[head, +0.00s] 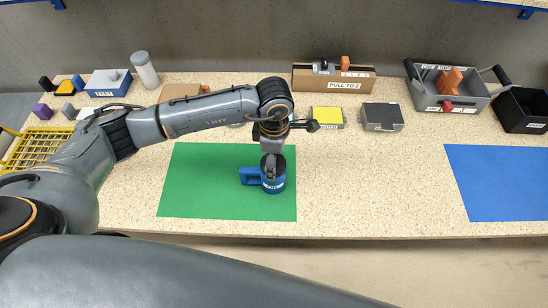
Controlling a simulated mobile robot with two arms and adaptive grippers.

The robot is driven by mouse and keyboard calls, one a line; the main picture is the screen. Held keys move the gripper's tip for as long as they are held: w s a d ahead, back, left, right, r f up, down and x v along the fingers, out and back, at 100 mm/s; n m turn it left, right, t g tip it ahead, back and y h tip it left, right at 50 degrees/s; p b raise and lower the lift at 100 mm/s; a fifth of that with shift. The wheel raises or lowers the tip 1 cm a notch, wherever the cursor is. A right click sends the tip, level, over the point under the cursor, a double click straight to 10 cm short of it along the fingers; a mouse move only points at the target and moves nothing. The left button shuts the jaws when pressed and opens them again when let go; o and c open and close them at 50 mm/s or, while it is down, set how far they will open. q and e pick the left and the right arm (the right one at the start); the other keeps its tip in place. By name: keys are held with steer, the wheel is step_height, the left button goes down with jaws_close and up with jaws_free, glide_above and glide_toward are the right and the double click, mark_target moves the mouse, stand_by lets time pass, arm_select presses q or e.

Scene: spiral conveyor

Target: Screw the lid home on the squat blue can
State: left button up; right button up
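The squat blue can (274,185) stands upright on the green mat (210,195), near its right edge. A blue block-like handle (250,176) sticks out to its left, and its front has a small white label. My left gripper (272,165) points straight down over the can's top, its dark end at or touching the top. The fingers, the can's top and any lid there merge in dark grey, so I cannot tell the lid's seating or whether the fingers are shut on it. My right gripper is not in view.
Behind are a yellow box (327,116), a grey box (382,117), a brown box marked PULL TO 2 (334,82) and a grey tote (447,102). A black bin (524,110) stands far right. The blue mat (505,185) is empty; speckled bench between the mats is clear.

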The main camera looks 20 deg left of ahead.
arm_select(q)
steer(key=shift+r, duration=0.3)
step_height(320, 180, up, 12)
steer(key=shift+f, duration=0.25)
stand_by(0.7)
